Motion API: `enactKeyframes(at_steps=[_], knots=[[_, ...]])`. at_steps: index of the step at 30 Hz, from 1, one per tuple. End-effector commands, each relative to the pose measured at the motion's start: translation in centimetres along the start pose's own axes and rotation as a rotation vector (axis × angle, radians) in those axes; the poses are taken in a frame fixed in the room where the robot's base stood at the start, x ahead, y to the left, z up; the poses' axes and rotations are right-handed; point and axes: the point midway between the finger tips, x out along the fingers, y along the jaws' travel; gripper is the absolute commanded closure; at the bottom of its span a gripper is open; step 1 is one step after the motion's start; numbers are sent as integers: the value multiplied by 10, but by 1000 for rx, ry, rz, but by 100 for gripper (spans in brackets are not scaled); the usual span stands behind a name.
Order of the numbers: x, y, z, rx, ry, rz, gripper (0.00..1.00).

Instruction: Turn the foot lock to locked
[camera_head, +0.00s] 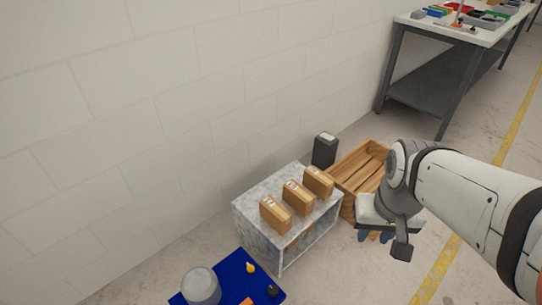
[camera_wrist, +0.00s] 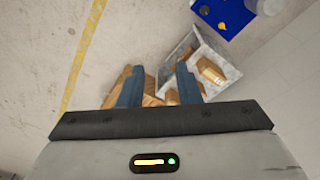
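I cannot make out a foot lock for certain in either view. A small yellow piece (camera_head: 250,267) and a small dark piece (camera_head: 273,290) lie on a blue mat (camera_head: 232,264) at the bottom of the head view. The yellow piece also shows in the wrist view (camera_wrist: 222,26). My gripper (camera_head: 375,237) is above the floor, right of the grey stand and in front of the wooden crate. In the wrist view its two blue fingers (camera_wrist: 158,86) are well apart with nothing held between them.
A marbled grey stand (camera_head: 256,222) carries three brown boxes (camera_head: 299,197). A wooden crate (camera_head: 347,208) and a dark bin (camera_head: 325,151) stand beside it, near the wall. A grey cylinder (camera_head: 201,287) stands at the mat. A workbench (camera_head: 420,75) is at the back right.

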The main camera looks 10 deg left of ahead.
Motion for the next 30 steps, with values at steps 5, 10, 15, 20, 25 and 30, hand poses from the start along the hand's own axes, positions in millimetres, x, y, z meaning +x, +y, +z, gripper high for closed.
enactKeyframes(at_steps=[5, 10, 15, 20, 25, 30], knots=[[5, -2, -6, -12, -4, -1, 69], [33, -24, -38, -92, -20, -9, 69], [87, -57, -91, -212, -39, -19, 69], [151, -99, -133, -328, -53, -28, 69], [233, -149, -163, -451, -71, -36, 69], [326, -203, -176, -575, -87, -44, 69]])
